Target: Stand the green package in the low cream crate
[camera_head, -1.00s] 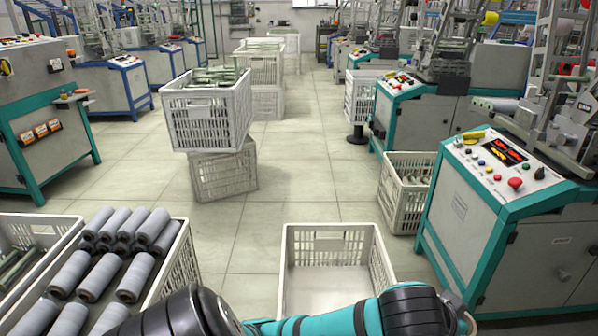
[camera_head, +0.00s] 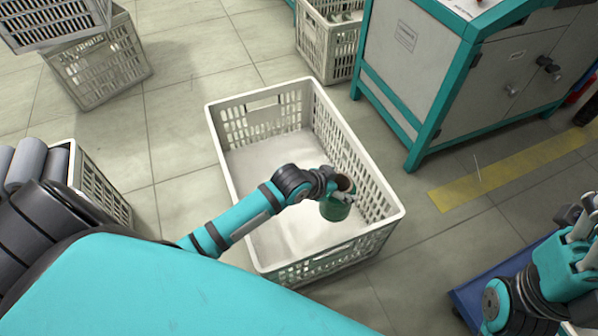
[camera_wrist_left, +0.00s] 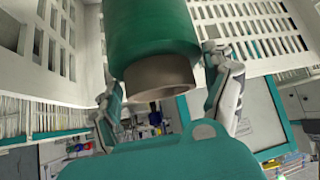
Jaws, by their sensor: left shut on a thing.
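The low cream crate (camera_head: 265,158) stands on the floor in the middle of the head view, its inside empty and bare. The green package (camera_head: 336,208), a green wound roll on a brown tube, is over the crate's right front part. My left gripper (camera_head: 338,190) is shut on it; in the left wrist view the package (camera_wrist_left: 150,35) sits between the two fingers (camera_wrist_left: 168,95) with its brown tube end showing. I cannot tell how high above the crate floor it is. My right gripper (camera_head: 578,228) is at the right edge, its finger opening unclear.
A crate of grey rolls (camera_head: 95,190) stands at the left, partly behind my arm. Stacked crates (camera_head: 98,65) are at the upper left and another crate (camera_head: 328,40) at the top. A teal-framed machine (camera_head: 430,80) stands at the upper right. A blue platform (camera_head: 490,285) is at the lower right.

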